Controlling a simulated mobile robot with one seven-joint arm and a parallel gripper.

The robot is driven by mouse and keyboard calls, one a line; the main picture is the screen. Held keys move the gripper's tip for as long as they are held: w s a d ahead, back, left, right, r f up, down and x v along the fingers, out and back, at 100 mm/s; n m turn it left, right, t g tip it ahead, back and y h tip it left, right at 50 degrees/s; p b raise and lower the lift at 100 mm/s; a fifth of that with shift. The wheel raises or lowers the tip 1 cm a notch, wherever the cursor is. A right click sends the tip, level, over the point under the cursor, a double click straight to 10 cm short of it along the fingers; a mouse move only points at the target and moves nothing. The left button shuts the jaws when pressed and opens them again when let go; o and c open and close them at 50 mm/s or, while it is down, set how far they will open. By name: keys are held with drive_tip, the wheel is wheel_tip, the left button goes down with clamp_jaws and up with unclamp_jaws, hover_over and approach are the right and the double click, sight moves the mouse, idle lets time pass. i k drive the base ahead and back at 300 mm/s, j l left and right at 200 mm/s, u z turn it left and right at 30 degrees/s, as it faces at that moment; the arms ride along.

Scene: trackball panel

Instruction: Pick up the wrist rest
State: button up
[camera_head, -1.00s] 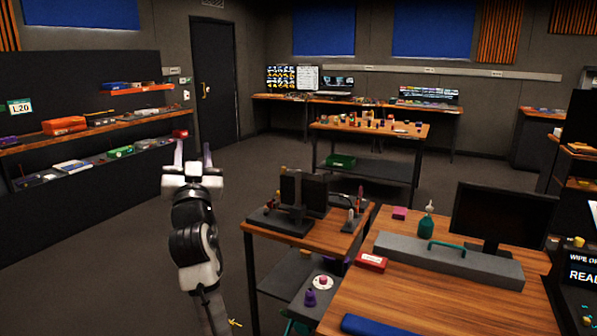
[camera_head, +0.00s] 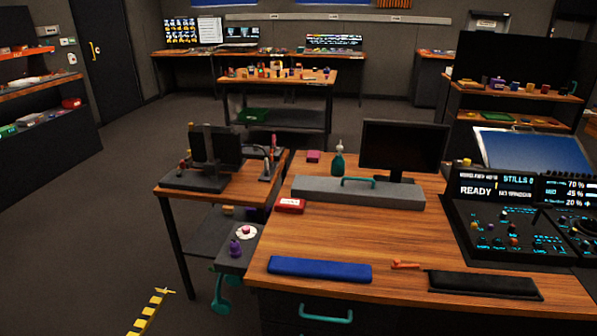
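A long blue padded bar (camera_head: 319,269) lies flat along the front edge of the wooden desk (camera_head: 370,235). A long black padded bar (camera_head: 484,285) lies farther right along the same edge. Either could be the wrist rest; I cannot tell which from this view. My gripper and arm are not in view.
A small orange-red item (camera_head: 405,265) lies between the bars. A grey block with a teal handle (camera_head: 390,193), a red box (camera_head: 290,206), a monitor (camera_head: 402,150) and a control panel (camera_head: 515,235) stand on the desk. Open floor (camera_head: 110,225) is at the left.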

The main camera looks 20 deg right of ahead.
sight(439, 279)
drive_tip(key=z, duration=1.1)
